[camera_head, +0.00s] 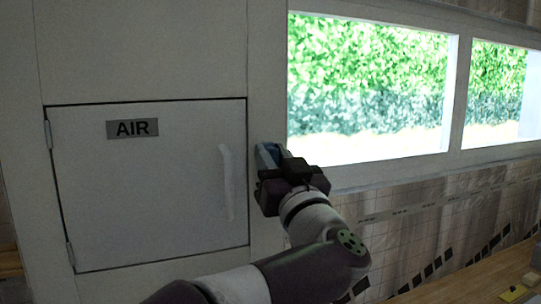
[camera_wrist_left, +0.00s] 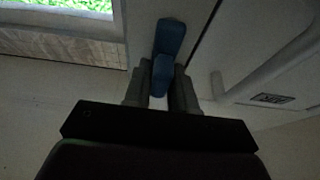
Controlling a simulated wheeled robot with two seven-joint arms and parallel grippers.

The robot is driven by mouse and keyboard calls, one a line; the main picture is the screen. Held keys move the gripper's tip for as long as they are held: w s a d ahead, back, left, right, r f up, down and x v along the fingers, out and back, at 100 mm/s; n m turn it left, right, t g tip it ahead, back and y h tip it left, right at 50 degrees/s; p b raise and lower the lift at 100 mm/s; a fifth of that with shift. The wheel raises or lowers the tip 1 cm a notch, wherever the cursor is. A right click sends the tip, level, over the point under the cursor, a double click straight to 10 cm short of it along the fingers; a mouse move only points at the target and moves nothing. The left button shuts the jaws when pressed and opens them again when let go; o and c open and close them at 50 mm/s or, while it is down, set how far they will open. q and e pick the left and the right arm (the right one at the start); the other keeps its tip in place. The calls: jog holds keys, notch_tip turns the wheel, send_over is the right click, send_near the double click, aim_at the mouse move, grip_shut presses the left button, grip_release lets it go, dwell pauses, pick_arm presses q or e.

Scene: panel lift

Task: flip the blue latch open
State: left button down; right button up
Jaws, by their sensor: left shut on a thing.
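The blue latch (camera_wrist_left: 169,38) shows in the left wrist view, on the frame beside the panel's edge. Its near end lies between the fingers of my left gripper (camera_wrist_left: 160,92), which is shut on it. In the head view the latch (camera_head: 267,154) shows partly behind my left gripper (camera_head: 272,168), just right of the white panel (camera_head: 150,205) marked AIR. The panel is flush in its frame, with hinges on its left side. The gripper hides part of the latch, so its exact angle is hard to tell. My right gripper is not in view.
A white upright handle (camera_head: 227,182) stands out from the panel close to the left of my gripper. A window (camera_head: 370,90) is to the right, above a tiled wall (camera_head: 420,215). A wooden counter (camera_head: 480,275) is at the lower right.

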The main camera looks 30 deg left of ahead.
pick_arm(q)
jog(key=c, duration=1)
grip_release()
jog(key=shift+d, duration=0.1)
jog(key=shift+c, duration=0.2)
jog(key=shift+s+d, duration=0.1)
jog(key=shift+s+d+f+b, duration=0.15)
jog(key=shift+d+f+b, duration=0.15)
jog(key=shift+b, duration=0.1)
jog(key=b+v, duration=0.5)
jog(key=v, duration=0.6)
jog(key=shift+s+d+b, duration=0.25)
jog(key=shift+s+b, duration=0.1)
